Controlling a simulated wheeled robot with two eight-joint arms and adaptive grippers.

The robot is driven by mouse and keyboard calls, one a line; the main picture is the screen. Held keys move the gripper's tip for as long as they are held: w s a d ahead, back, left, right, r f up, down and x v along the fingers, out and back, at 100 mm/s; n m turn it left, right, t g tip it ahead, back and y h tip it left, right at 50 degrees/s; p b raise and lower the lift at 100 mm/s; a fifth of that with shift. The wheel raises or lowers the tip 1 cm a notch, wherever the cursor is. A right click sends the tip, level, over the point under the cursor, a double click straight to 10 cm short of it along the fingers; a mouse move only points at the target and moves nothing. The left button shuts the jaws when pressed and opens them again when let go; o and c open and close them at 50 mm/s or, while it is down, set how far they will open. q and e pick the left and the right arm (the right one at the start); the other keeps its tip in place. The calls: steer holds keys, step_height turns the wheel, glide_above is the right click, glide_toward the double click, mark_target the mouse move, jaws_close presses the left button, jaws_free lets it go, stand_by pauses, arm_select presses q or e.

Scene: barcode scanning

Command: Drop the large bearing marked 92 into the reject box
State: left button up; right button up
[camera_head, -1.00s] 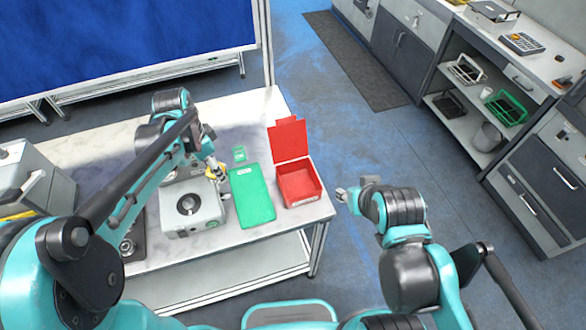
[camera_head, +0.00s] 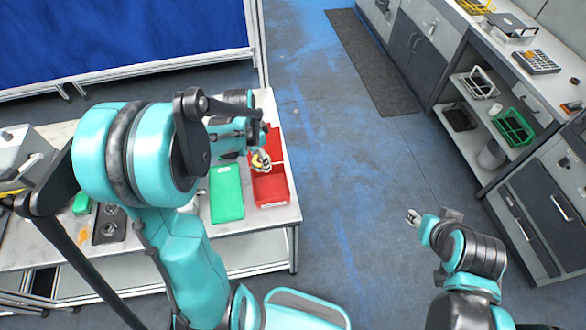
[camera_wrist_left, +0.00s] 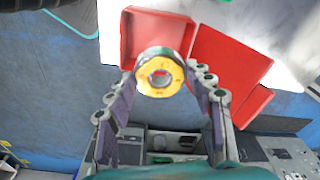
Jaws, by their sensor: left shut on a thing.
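The large bearing (camera_wrist_left: 160,73) shows in the left wrist view as a yellow-faced ring with a metal rim; its marking cannot be read. My left gripper (camera_head: 262,160) is shut on it, one finger on each side. In the head view the bearing (camera_head: 260,164) is held over the back part of the red reject box (camera_head: 271,189), which stands open at the table's right end. The box also shows behind the bearing in the left wrist view (camera_wrist_left: 228,62). My right gripper (camera_head: 412,216) is away from the table, over the floor; its finger gap is too small to tell.
A green tray (camera_head: 227,194) lies directly left of the red box. A dark fixture plate (camera_head: 109,224) and a green item (camera_head: 82,203) lie further left on the table (camera_head: 262,222). Open floor lies right of the table, with shelves and cabinets beyond.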

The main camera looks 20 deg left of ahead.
arm_select(q)
step_height(320, 180, down, 6)
steer(key=b, duration=0.4)
steer(key=o, duration=1.4)
steer(key=shift+o, duration=0.2)
steer(key=r, duration=0.4)
steer(key=s+r, duration=0.1)
steer(key=r, duration=0.3)
steer(key=a+r, duration=0.1)
steer(key=r, duration=0.3)
steer(key=shift+s, duration=0.15)
